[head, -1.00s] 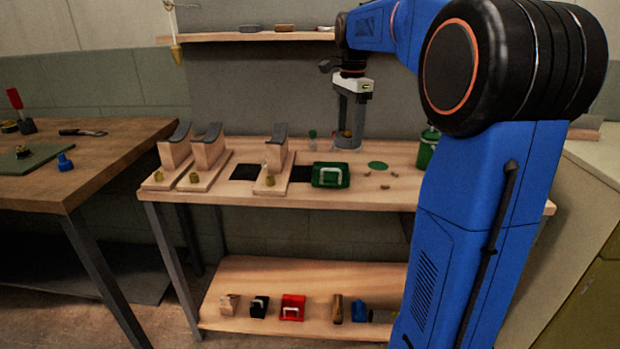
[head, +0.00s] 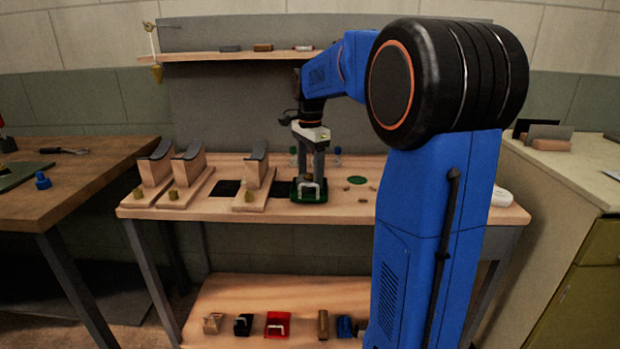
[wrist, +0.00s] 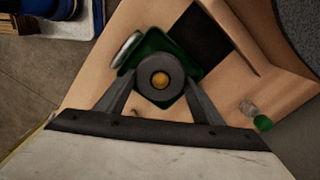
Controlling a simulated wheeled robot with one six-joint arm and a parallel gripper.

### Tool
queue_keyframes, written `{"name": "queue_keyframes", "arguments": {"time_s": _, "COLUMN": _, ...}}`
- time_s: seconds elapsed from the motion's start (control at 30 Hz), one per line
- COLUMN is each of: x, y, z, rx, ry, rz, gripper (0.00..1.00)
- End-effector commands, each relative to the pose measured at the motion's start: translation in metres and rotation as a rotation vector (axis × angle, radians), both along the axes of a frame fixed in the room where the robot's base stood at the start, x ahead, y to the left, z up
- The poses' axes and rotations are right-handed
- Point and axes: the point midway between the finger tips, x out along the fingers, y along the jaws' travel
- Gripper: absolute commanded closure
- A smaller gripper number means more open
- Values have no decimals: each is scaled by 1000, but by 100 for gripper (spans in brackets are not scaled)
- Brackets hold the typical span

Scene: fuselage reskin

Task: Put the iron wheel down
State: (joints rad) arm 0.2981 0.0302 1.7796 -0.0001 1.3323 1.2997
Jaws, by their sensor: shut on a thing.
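My gripper (head: 309,182) is shut on the iron wheel (wrist: 160,80), a small dark grey disc with a brass-coloured centre, seen between the two fingers in the wrist view. The fingers point down at the workbench. In the head view the gripper is at a green tray-like item with a pale handle (head: 309,193). This green item (wrist: 186,58) also shows in the wrist view, behind and around the wheel. I cannot tell whether the wheel touches it. In the head view the wheel is mostly hidden by the fingers.
Several wooden stands with dark curved tops (head: 256,163) are left of the gripper. A dark square (head: 226,188) and a green round patch (head: 357,180) mark the bench top. Small bottles (wrist: 256,116) stand behind. A shelf (head: 240,54) runs above at the back.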

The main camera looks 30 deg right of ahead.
Motion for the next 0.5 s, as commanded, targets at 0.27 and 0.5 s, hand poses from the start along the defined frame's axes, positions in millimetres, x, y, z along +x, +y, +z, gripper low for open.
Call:
{"name": "queue_keyframes", "arguments": {"time_s": 0.27, "x": 0, "y": 0, "z": -14, "rx": 0, "ry": -1, "rz": 0, "gripper": 82}}
{"name": "queue_keyframes", "arguments": {"time_s": 0.5, "x": 0, "y": 0, "z": -17, "rx": 0, "ry": -1, "rz": 0, "gripper": 82}}
